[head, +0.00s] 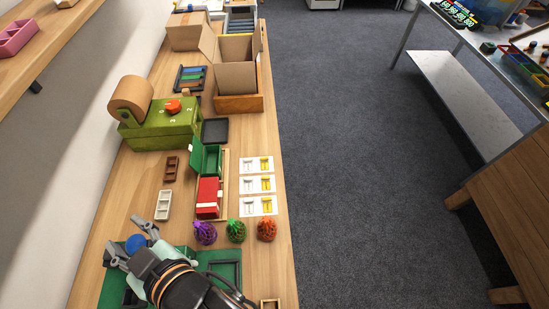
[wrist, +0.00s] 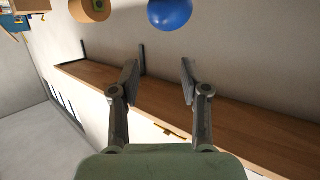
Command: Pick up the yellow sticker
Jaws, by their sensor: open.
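Yellow stickers (head: 266,184) sit in the right-hand column of three white cards on the bench, beside paler stickers in the left column. The cards are right of the red and green boxes. My gripper (head: 122,232) is at the near left of the bench, well away from the cards, over the green tray area. In the wrist view my gripper (wrist: 159,77) has its two fingers spread with nothing between them. That view faces the wall and a shelf, and no sticker shows in it.
A blue ball (head: 137,243) is close to my gripper. Purple, green and orange net bags (head: 236,231) stand just in front of the cards. A red box (head: 208,198) and an open green box (head: 206,158) stand left of them. A wooden shelf (wrist: 90,75) runs along the wall.

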